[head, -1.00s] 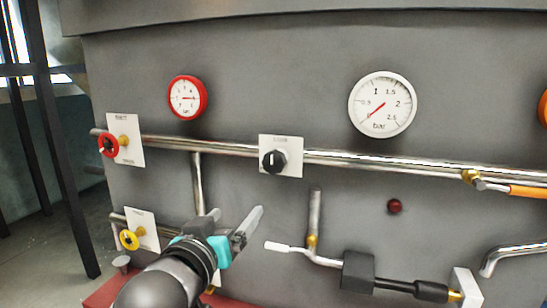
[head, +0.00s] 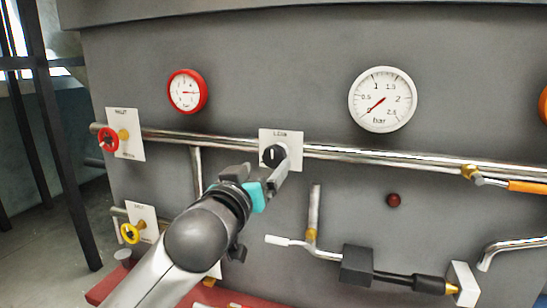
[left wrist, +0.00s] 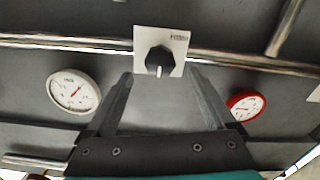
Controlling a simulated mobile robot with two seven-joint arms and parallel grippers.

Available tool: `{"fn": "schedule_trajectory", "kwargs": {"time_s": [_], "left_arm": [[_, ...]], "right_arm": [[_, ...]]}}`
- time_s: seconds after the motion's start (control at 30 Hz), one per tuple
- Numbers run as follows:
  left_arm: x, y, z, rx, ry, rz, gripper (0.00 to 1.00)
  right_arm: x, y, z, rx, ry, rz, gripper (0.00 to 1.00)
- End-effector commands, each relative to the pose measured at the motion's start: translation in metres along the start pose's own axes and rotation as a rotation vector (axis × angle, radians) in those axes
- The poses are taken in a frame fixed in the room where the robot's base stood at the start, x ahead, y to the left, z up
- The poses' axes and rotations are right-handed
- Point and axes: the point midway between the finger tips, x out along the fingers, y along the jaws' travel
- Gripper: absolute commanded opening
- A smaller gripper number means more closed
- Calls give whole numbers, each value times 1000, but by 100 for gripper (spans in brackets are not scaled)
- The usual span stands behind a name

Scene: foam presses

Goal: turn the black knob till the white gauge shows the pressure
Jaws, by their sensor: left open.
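The black knob (head: 272,155) sits on a white square plate (head: 295,140) on the grey panel, with its white mark about upright in the head view. The white gauge (head: 383,100) is up and to the right of it. Its red needle points to the lower left, below the 0.5 mark. My left gripper (head: 263,170) is open and empty, just below and in front of the knob. In the left wrist view, the knob (left wrist: 160,61) lies between the lines of the two fingers, near their tips; I cannot tell whether they touch it.
A red-rimmed gauge (head: 187,92) is at the upper left. A steel pipe (head: 400,158) runs across the panel behind the knob plate. A red valve wheel (head: 107,139) and a yellow one (head: 130,233) are at the left. A lever with an orange grip (head: 527,187) is at the right.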

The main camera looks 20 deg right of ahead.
Motion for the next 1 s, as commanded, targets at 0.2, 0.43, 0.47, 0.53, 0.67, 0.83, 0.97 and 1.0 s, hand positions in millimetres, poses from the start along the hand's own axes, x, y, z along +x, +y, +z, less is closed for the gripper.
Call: {"fn": "schedule_trajectory", "kwargs": {"time_s": [0.2,0.43,0.47,0.53,0.67,0.83,0.97,1.0], "left_arm": [[28,0,0,1,-1,-1,89],[52,1,0,1,-1,0,89],[54,1,0,1,-1,1,89],[59,0,0,1,-1,0,89],[65,0,0,1,0,1,89],[68,0,0,0,-1,1,89],[68,0,0,0,-1,1,89],[68,0,0,0,-1,1,89]], "right_arm": [[-1,1,0,1,0,1,48],[-2,1,0,1,0,1,48],[-2,1,-1,1,0,1,48],[-2,1,-1,1,1,1,48],[-3,1,-1,1,1,1,48],[-3,1,-1,1,1,1,48],[-3,1,-1,1,1,1,48],[-3,1,-1,1,2,1,48]]}}
